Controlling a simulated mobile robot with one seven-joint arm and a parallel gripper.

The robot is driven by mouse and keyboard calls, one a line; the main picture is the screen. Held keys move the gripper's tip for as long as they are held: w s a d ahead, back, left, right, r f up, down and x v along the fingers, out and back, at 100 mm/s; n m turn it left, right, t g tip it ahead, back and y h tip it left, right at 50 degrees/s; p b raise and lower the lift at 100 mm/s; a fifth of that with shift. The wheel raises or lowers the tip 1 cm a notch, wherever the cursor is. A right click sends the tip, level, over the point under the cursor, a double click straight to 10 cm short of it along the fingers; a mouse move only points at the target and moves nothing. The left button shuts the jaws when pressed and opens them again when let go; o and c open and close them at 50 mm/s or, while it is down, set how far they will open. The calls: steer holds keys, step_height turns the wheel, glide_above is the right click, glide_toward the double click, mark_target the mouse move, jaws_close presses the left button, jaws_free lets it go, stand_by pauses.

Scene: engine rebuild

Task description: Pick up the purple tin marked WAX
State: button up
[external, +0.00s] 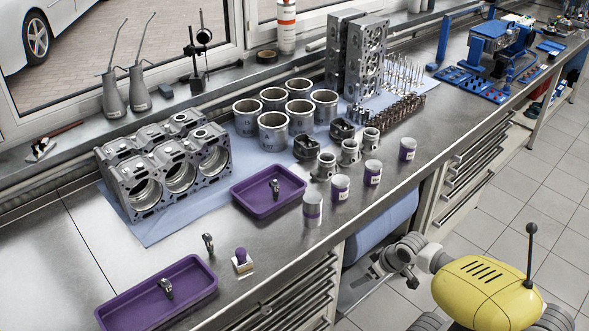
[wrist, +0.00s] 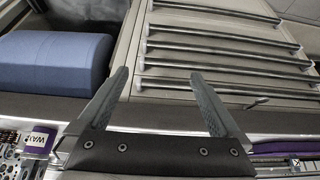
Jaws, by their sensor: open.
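Two purple trays (external: 265,211) (external: 205,297) and a purple-knobbed item (external: 241,258) are on the bench. Metal pistons (external: 349,152), cylinder liners (external: 272,131) and an engine block (external: 180,176) stand behind the tins. A blue roll (external: 385,228) and drawers (wrist: 215,55) are under the bench top.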

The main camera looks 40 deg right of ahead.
stand_by(0.3)
steer(key=w+d+r+n+t+h+p, duration=0.4)
steer(key=w+d+r+n+t+p, duration=0.2)
steer(key=w+d+r+p, duration=1.1)
steer(key=d+f+m+p, duration=0.2)
steer(key=d+f+p, duration=0.3)
steer(key=p, duration=0.7)
steer(key=s+d+r+m+t+p, duration=0.15)
steer(key=s+m+p, duration=0.55)
steer(key=p, duration=0.7)
steer(key=shift+m, duration=0.4)
steer(key=b+x, duration=0.2)
steer(key=b, duration=0.2)
steer(key=d+b+x, duration=0.1)
steer(key=b+x, duration=0.2)
steer(key=b, duration=0.1)
steer(key=shift+f, duration=0.1)
